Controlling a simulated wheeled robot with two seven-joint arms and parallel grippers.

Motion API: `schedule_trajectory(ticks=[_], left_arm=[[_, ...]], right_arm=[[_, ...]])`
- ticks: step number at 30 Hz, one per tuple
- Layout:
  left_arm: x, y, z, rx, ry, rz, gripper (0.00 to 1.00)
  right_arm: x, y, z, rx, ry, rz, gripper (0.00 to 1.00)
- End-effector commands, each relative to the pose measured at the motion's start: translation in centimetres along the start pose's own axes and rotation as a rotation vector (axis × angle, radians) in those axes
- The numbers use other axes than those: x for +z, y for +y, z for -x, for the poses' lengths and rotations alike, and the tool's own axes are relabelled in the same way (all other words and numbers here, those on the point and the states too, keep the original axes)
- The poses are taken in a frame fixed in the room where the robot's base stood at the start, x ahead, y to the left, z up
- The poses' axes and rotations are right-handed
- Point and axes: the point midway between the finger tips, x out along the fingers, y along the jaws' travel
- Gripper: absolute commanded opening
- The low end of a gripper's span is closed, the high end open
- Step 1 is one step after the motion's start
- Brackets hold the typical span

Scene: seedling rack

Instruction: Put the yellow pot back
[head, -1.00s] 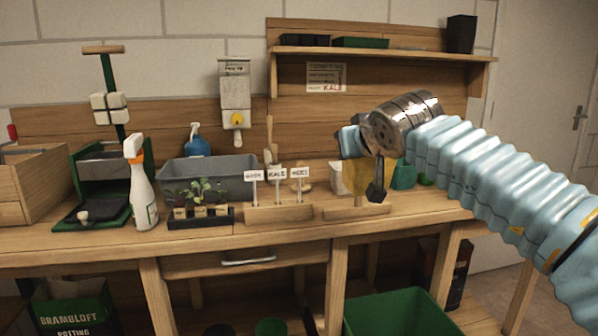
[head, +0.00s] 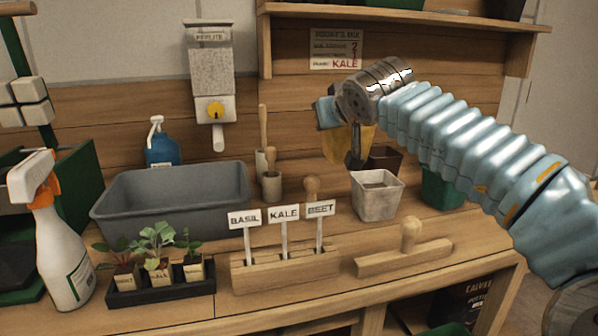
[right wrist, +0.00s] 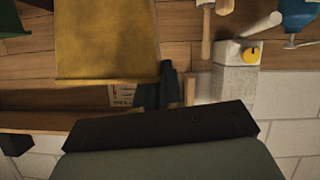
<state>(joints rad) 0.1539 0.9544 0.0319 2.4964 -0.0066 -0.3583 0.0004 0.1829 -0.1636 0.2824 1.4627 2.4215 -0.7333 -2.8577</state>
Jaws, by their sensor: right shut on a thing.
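The yellow pot (head: 335,152) is in my right gripper (head: 355,156), held above the bench behind the white-grey pot. The gripper's dark fingers cover part of it. In the right wrist view the yellow pot (right wrist: 107,40) fills the upper left beside a dark finger (right wrist: 168,88). The white-grey pot (head: 376,197) stands on the bench below, with a dark brown pot (head: 385,158) behind it and a green pot (head: 443,190) to the right, partly behind my arm. My left gripper is not in view.
A label holder (head: 285,272) with BASIL, KALE and BEET signs and a wooden tamper (head: 405,256) stand at the front. A seedling tray (head: 160,290), grey tub (head: 170,205) and spray bottle (head: 58,245) are left. A shelf (head: 400,18) hangs above.

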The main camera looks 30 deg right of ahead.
Motion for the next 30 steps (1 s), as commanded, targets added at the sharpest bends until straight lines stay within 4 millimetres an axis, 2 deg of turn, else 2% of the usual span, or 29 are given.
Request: schedule_trajectory(ticks=[3, 8, 12, 22, 26, 30], left_arm=[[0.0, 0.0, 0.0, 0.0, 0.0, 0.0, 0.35], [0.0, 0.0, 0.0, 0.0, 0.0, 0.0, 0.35], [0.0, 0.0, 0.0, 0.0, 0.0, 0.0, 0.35], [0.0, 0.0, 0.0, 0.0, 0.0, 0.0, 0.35], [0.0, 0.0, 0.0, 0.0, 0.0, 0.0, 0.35], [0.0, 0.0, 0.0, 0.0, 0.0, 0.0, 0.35]], right_arm=[[0.2, -1.2, -3.4, -0.001, -0.007, 0.0, 0.0], [0.2, -3.2, -8.0, -0.004, -0.005, 0.0, 0.0], [2.0, -4.3, -10.8, -0.001, -0.005, 0.001, 0.0], [3.9, -5.7, -14.2, -0.002, -0.003, 0.001, 0.0], [5.8, -5.8, -14.8, 0.0, -0.002, 0.002, 0.0], [6.4, -5.8, -15.1, 0.0, 0.0, -0.001, 0.0]])
